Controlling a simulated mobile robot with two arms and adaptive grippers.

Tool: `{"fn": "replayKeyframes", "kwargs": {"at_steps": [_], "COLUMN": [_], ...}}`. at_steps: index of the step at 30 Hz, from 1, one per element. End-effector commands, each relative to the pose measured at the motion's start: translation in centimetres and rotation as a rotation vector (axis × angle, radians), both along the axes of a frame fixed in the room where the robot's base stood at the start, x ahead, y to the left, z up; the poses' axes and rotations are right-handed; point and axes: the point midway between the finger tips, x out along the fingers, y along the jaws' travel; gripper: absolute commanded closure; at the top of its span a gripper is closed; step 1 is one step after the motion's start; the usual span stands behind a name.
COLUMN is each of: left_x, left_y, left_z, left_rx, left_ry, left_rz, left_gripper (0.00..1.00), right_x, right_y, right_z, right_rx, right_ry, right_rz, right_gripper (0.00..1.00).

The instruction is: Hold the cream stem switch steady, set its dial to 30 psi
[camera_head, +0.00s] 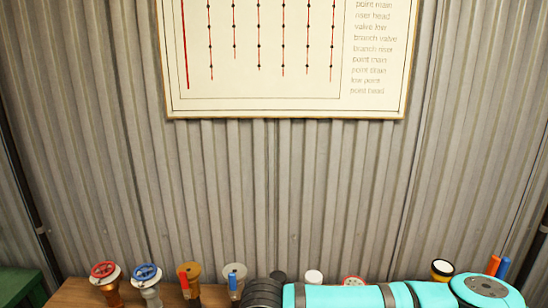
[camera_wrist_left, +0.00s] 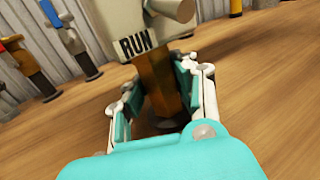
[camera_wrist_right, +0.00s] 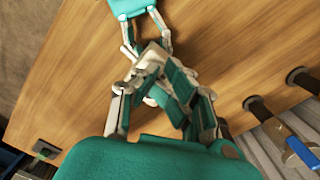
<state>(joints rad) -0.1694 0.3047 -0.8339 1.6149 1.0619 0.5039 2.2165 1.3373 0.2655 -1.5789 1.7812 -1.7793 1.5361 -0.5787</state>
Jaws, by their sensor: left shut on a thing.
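The cream stem switch (camera_wrist_left: 130,42) shows in the left wrist view as a cream head lettered RUN on a brown stem (camera_wrist_left: 158,85) with a dark round foot on the wooden bench. A pale knob-like part sticks out at its upper right. My left gripper (camera_wrist_left: 155,95) is shut on the brown stem, below the head. In the right wrist view my right gripper (camera_wrist_right: 163,82) has its fingers close around or just above the cream switch (camera_wrist_right: 152,58). The fingers hide most of it, so contact is unclear. The dial's marks are not readable. My left gripper (camera_wrist_right: 145,25) reaches in from the top.
In the head view a red-wheeled valve (camera_head: 105,270), a blue-wheeled valve (camera_head: 146,272), a red-levered valve (camera_head: 189,272) and a blue-levered valve (camera_head: 235,272) stand along the bench's back. A board (camera_head: 270,105) hangs on the corrugated wall. My teal arm covers the lower right. Bare bench (camera_wrist_right: 80,75) shows left of the switch.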

Motion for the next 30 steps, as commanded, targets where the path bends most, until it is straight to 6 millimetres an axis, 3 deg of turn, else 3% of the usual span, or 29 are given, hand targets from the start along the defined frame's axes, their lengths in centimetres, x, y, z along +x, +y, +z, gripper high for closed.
{"fn": "replayKeyframes", "kwargs": {"at_steps": [11, 24, 30], "left_x": [-0.2, -0.1, -0.1], "left_y": [0.0, 0.0, 0.0], "left_z": [-0.1, -0.2, -0.2], "left_rx": [-0.001, -0.001, -0.001], "left_ry": [0.003, 0.005, 0.005], "left_rz": [-0.001, -0.001, -0.001], "left_gripper": [1.0, 1.0, 1.0], "right_x": [0.0, 0.0, -0.1], "right_y": [0.5, 0.5, 0.5], "right_z": [0.1, 5.0, 6.0], "right_rx": [-0.005, -0.003, -0.004], "right_ry": [-0.005, -0.004, -0.001], "right_rz": [-0.006, -0.003, -0.002], "right_gripper": [1.0, 1.0, 1.0]}}
